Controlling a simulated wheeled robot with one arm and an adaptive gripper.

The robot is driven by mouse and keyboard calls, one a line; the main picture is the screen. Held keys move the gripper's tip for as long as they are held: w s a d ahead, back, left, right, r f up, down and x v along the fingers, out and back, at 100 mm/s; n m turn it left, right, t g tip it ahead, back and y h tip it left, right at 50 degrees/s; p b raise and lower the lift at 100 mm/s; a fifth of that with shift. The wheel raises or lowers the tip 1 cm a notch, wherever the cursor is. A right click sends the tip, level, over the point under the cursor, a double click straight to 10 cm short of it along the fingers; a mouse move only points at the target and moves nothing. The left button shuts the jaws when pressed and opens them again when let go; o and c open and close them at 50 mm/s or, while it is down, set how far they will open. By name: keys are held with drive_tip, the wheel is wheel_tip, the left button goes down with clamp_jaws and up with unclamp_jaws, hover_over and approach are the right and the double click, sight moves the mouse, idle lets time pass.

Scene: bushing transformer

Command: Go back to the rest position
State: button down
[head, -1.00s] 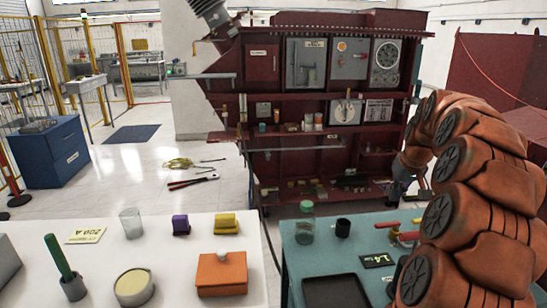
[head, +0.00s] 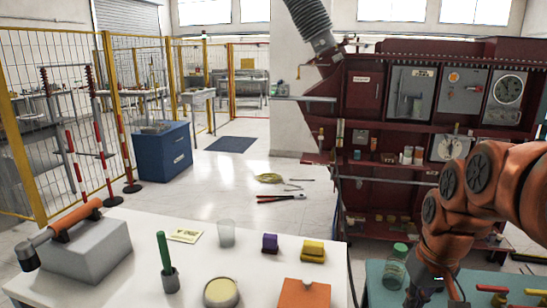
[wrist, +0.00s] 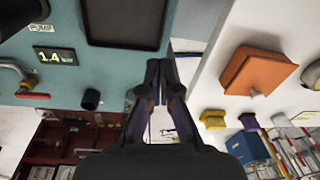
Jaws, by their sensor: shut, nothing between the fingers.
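My gripper (wrist: 154,72) is shut and empty in the wrist view, with its two fingertips together. It hangs over the gap between the teal table (wrist: 188,57) and the white table (wrist: 208,88). In the head view my orange arm comes in from the right and bends down. The gripper end (head: 432,290) shows only partly at the lower edge, near the green-capped jar (head: 394,268).
The white table holds an orange box (head: 303,294), a yellow block (head: 312,251), a purple block (head: 270,243) and a clear glass (head: 226,233). The dark red cabinet (head: 375,230) stands behind. Open floor (head: 225,175) lies left of it, with a blue cabinet (head: 163,150) further left.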

drive_tip(key=s+a+f+g, duration=0.1)
drive_tip(key=s+a, duration=0.2)
drive_tip(key=s, duration=0.3)
drive_tip(key=s+a+f+g+p, duration=0.1)
drive_tip(key=s+a+f, duration=0.1)
drive_tip(key=s, duration=0.5)
drive_tip(key=s+a+f, duration=0.2)
drive_tip(key=s+a, duration=0.1)
drive_tip(key=s, duration=0.4)
drive_tip(key=shift+s+a+g+h, duration=0.2)
drive_tip(key=shift+a+g+h, duration=0.1)
drive_tip(key=shift+a+g, duration=0.1)
